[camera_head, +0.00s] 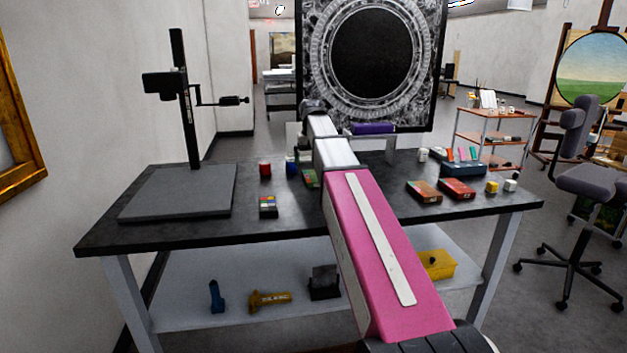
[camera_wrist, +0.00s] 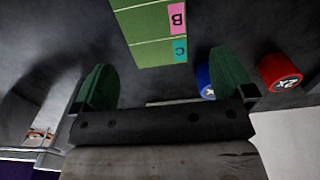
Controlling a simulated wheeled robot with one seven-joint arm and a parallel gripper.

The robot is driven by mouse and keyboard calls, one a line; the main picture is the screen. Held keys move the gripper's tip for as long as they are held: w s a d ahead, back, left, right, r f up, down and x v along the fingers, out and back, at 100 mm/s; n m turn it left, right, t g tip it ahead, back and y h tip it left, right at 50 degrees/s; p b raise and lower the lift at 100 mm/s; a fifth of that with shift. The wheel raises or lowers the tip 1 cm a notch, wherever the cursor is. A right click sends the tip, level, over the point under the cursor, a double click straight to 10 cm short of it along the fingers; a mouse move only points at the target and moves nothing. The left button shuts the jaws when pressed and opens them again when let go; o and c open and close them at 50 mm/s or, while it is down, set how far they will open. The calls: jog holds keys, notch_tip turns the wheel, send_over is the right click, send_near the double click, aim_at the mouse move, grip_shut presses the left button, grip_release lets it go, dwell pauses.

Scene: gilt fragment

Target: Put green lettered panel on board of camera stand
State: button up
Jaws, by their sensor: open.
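The green lettered panel (camera_wrist: 150,28) shows at the top of the wrist view, with a pink tag lettered B and a teal tag lettered C. In the head view it is a small green strip (camera_head: 311,178) on the dark table, partly hidden by my arm. My gripper (camera_wrist: 166,72) is open and empty, and the panel appears just beyond the gap between its green-padded fingers. The camera stand has a flat grey board (camera_head: 180,192) at the table's left, bare on top, with a black column (camera_head: 187,110).
A red cylinder (camera_wrist: 281,72) and a blue one (camera_wrist: 204,77) stand beside the panel. Boxes (camera_head: 457,189) sit at right. The column's side arm (camera_head: 222,101) overhangs the board's right part.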

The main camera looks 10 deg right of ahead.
aim_at(313, 174)
jog(key=shift+s+d+f, duration=0.1)
jog(key=shift+s+f, duration=0.05)
jog(key=shift+f, duration=1.15)
jog(key=shift+s+d+f, duration=0.1)
jog(key=shift+f, duration=1.2)
jog(key=c, duration=1)
jog(key=shift+r, duration=0.2)
jog(key=shift+c, duration=0.2)
